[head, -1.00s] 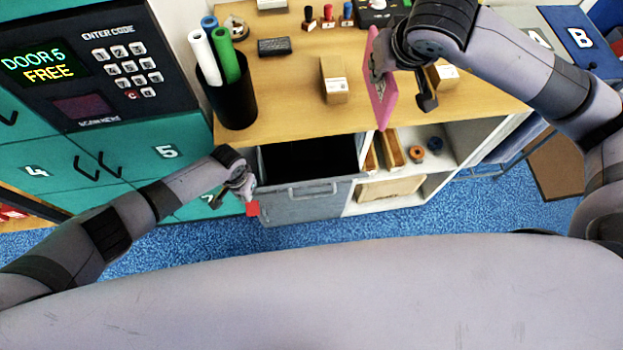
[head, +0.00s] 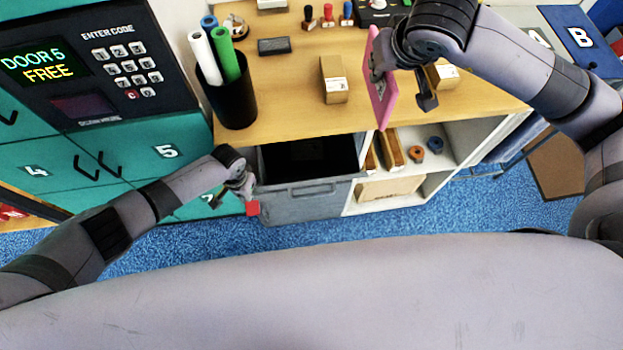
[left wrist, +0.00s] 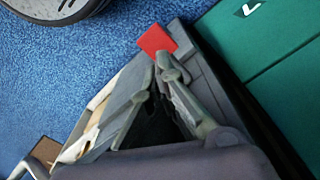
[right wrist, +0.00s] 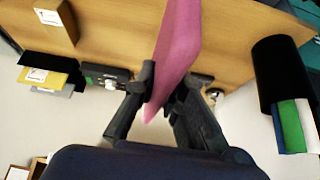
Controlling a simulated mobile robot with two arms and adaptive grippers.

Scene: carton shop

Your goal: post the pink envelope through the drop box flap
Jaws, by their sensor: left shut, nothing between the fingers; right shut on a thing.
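The pink envelope (head: 381,85) is upright, held above the counter in my right gripper (head: 392,68). In the right wrist view the fingers are closed on the envelope (right wrist: 177,45). A grey box (head: 315,203) with a dark open top and a front handle sits under the counter edge. I cannot tell for sure which part is the drop box flap. My left gripper (head: 247,190) is shut and empty at the box's left edge. A small red square (head: 252,208) is at its fingertips; the left wrist view shows this red square (left wrist: 157,40) too.
The wooden counter (head: 290,105) carries a small carton (head: 334,80), a black cup of rolled tubes (head: 235,100), and stamps (head: 327,15). Teal lockers (head: 100,160) with a keypad stand at the left. An open shelf (head: 430,165) is right of the grey box.

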